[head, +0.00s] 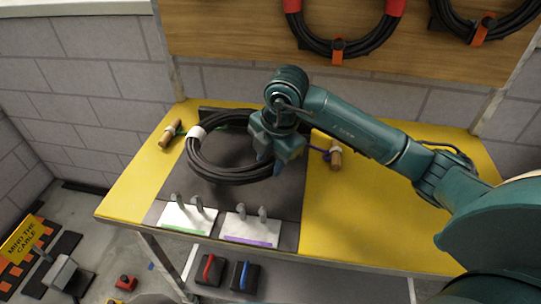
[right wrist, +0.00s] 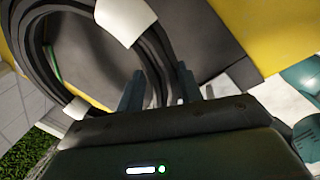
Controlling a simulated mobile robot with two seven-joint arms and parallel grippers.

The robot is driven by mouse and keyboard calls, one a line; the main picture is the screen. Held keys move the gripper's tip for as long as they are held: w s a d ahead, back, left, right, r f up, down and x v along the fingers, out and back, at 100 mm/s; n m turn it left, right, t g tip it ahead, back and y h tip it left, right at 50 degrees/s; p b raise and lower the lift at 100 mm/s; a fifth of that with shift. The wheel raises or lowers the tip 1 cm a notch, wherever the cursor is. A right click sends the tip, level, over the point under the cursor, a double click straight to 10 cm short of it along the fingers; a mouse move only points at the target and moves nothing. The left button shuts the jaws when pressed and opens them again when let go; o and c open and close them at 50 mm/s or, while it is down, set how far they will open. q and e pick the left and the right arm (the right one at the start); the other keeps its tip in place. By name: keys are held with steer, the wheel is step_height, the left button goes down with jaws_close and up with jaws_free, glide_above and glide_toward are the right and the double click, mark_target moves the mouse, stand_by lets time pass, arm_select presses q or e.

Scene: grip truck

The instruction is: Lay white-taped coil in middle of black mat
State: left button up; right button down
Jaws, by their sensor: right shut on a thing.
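The black cable coil (head: 232,178) is over the black mat (head: 290,195) on the yellow table. One white tape band (head: 197,132) shows on its left side; in the right wrist view there are white bands at the top (right wrist: 124,20) and lower left (right wrist: 76,108). My right gripper (head: 275,160) is shut on the coil's right side; the cable bundle passes between its fingers in the wrist view (right wrist: 158,88). I cannot tell whether the coil touches the mat. The gripper hides part of the coil. My left gripper is not in view.
White cards with grey pegs, one green-edged (head: 186,220) and one purple-edged (head: 250,231), stand at the front. Wooden pegs with green (head: 167,135) and purple cord (head: 336,158) flank the mat. Other coils (head: 339,47) hang behind. The table's right side (head: 375,220) is clear.

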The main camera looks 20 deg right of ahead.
steer(key=shift+w+f+b, duration=0.1)
steer(key=shift+f+b, duration=0.5)
steer(key=shift+f, duration=0.3)
steer(key=shift+f+b, duration=0.65)
steer(key=shift+f, duration=0.55)
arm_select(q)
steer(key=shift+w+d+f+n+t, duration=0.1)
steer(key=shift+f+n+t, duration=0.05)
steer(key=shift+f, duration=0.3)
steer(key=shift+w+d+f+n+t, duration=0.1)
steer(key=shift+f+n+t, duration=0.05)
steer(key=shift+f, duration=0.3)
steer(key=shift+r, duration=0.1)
